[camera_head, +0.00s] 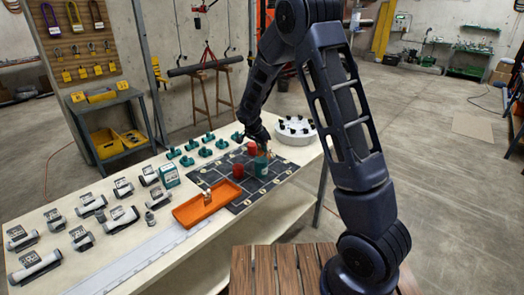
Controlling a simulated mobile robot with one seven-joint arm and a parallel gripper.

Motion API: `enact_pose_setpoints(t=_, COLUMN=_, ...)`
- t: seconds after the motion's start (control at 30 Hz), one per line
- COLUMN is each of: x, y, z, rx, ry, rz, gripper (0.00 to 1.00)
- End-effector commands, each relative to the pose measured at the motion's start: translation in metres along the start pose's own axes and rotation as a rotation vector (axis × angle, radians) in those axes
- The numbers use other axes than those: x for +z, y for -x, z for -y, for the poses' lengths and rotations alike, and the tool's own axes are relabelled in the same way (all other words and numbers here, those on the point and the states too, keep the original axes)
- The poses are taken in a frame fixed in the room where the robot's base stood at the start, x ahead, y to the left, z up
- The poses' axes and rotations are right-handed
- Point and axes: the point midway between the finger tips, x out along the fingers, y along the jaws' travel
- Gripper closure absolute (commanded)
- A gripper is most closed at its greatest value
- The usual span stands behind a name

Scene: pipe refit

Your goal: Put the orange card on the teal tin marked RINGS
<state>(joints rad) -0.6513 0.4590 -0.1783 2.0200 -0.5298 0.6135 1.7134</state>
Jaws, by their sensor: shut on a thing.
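A teal tin (261,168) stands on the dark gridded mat (285,171); its marking is too small to read. My gripper (264,146) is low over the mat, just above and behind the teal tin. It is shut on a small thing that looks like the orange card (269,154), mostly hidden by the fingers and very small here. I cannot tell whether the card touches the tin.
Red tins (238,171) stand on the mat close to the teal tin. An orange tray (205,204) lies at its front left. A white round holder (296,130) stands behind right. Teal fittings and grey labelled pipe pieces fill the left of the table (130,243).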

Motion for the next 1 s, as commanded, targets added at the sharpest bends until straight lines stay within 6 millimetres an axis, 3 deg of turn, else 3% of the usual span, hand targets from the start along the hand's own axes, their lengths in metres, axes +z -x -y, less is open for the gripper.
enact_pose_setpoints(t=0.1, x=0.0057, y=-0.0132, z=-0.0006, rx=0.002, ry=0.001, rz=0.001, gripper=1.0)
enact_pose_setpoints(t=0.5, x=0.0074, y=-0.017, z=-0.0005, rx=0.001, ry=0.0, rz=0.0, gripper=1.0)
enact_pose_setpoints(t=0.53, x=0.0072, y=-0.0169, z=-0.0004, rx=0.001, ry=0.0, rz=0.0, gripper=0.81)
enact_pose_setpoints(t=0.63, x=0.0071, y=-0.0167, z=-0.0004, rx=0.0, ry=0.0, rz=0.0, gripper=0.63)
enact_pose_setpoints(t=1.0, x=0.0056, y=-0.0126, z=-0.0001, rx=-0.001, ry=-0.001, rz=0.0, gripper=0.63)
